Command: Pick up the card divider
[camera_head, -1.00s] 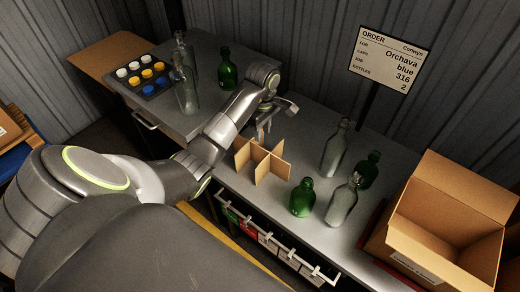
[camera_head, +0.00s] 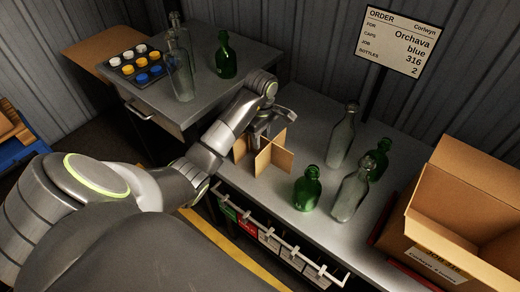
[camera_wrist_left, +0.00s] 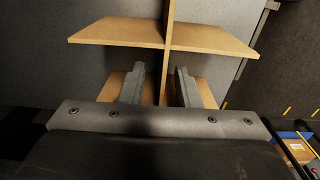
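The card divider (camera_head: 270,158) is a brown cross of interlocked card panels standing upright on the grey bench. My left gripper (camera_head: 266,136) is low over its crossing, reaching in from behind and above. In the left wrist view, the divider (camera_wrist_left: 120,32) fills the upper middle. My left gripper's two fingers (camera_wrist_left: 160,86) are on either side of one upright panel, with narrow gaps showing, so it looks open around the panel. The fingertips partly hide in the head view. My right gripper is not in view.
Green bottles (camera_head: 308,188) and clear bottles (camera_head: 352,190) stand right of the divider. An open carton (camera_head: 465,215) is at the far right. A cap tray (camera_head: 141,68) and more bottles are on the left bench. An order sign (camera_head: 398,42) stands behind.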

